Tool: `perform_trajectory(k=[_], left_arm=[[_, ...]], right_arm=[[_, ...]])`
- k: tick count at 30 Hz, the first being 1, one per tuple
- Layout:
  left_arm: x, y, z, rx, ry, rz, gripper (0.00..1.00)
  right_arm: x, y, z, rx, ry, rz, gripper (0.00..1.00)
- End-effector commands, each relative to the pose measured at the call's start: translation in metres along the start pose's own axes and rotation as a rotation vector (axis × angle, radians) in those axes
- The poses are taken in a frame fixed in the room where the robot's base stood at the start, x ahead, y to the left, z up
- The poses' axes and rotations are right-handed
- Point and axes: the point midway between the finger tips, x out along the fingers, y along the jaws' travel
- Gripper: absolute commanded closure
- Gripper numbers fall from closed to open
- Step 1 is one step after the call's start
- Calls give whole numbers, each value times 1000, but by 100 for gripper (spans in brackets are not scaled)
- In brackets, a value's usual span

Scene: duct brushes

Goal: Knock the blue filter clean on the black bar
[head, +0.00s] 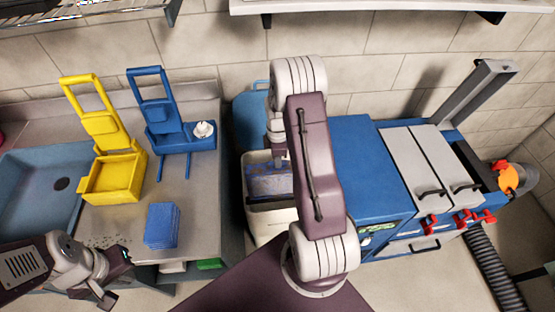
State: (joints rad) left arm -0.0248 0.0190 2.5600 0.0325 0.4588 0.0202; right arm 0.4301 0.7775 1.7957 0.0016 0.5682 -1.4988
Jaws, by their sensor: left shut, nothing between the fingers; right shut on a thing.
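The blue filter (268,182) is a flat, mottled blue piece with grey dirt, in the mouth of a pale bin (270,205) at the middle. My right gripper (281,153) comes down from above and is shut on the filter's upper edge. My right arm hides part of the filter and bin. A dark strip runs along the bin's front just below the filter; I cannot tell whether it is the black bar or whether the filter touches it. My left gripper (112,276) is shut and empty at the lower left, over the counter's front edge.
A yellow wringer bucket (113,180) and a blue stand (180,137) are on the steel counter (200,190), with a stack of blue cloths (162,225) and dark specks. A blue sink (45,175) is left. A blue cabinet (368,165) and grey-lidded machine (418,165) stand right.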

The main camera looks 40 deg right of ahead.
Motion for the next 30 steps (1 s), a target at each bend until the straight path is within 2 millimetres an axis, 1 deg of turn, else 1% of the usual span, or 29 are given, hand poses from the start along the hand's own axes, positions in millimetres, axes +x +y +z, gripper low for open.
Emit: perform_trajectory(k=[8,20,26,30], left_arm=[[2,0,0,0,0,0,100],[18,0,2,0,0,0,100],[12,0,1,0,0,0,100],[-1,0,0,0,0,0,100]], right_arm=[[3,0,0,0,0,0,100],[27,0,0,0,0,0,100],[22,0,0,0,0,0,100],[6,0,0,0,0,1,100]])
